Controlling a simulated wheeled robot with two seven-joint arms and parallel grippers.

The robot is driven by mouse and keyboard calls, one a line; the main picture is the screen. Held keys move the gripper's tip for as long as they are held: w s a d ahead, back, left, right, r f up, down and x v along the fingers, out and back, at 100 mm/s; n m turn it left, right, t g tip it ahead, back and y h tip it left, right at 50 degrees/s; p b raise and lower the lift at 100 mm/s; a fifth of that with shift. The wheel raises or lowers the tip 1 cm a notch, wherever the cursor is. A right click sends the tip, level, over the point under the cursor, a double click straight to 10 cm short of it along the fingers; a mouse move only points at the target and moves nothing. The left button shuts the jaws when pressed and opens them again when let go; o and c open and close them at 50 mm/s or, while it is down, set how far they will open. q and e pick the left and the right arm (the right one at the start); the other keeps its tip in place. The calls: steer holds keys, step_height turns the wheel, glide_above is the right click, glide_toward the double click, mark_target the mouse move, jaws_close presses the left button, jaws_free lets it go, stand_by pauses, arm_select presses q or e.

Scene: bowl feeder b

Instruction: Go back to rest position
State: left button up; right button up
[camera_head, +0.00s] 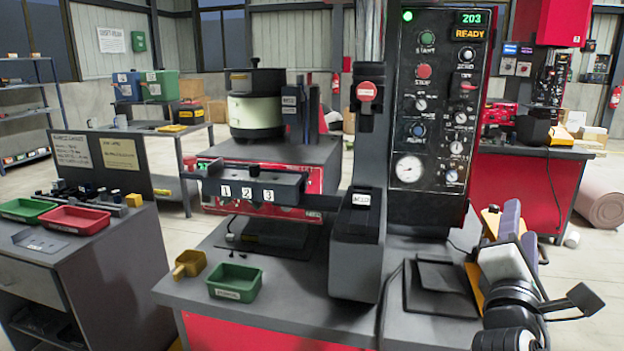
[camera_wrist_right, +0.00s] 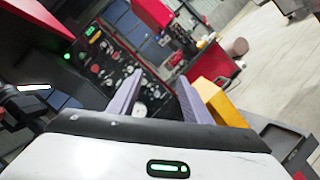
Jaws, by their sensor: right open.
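My right gripper (camera_head: 519,228) is at the right of the head view, beside the black control panel (camera_head: 432,120). Its two purple-grey fingers also show in the right wrist view (camera_wrist_right: 157,92); they are apart, with nothing seen held between them. A yellow part (camera_wrist_right: 220,100) shows just beside the right-hand finger in that view, and yellow (camera_head: 490,222) also shows behind the fingers in the head view; I cannot tell whether it touches them. My left gripper is in neither view.
The bowl feeder (camera_head: 256,108) stands on the red and grey bench. A green tray (camera_head: 235,282) and a yellow scoop-like container (camera_head: 189,263) sit at its front left. A side cabinet at left bears a red tray (camera_head: 75,219). Open floor lies at far right.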

steer(key=s+a+f+m+g+y, duration=0.15)
steer(key=a+f+y, duration=0.25)
steer(key=f, duration=0.9)
steer(key=s+a+f+m+g+y, duration=0.1)
steer(key=s+a+f+m+y, duration=0.2)
steer(key=f, duration=0.9)
steer(key=s+a+f+m+g+y, duration=0.2)
steer(key=s+a+f+m, duration=0.1)
steer(key=s+f, duration=0.4)
steer(key=s+a+f+m+g+y, duration=0.2)
steer(key=s+a+f+m, duration=0.2)
steer(key=s+f, duration=0.4)
steer(key=s+a+f+m+g+y, duration=0.2)
steer(key=s+a+f+m, duration=0.1)
steer(key=s+f, duration=0.4)
steer(key=shift+s+a+f+m+y, duration=0.25)
steer(key=shift+s+f+m+y, duration=0.2)
steer(key=shift+m, duration=0.4)
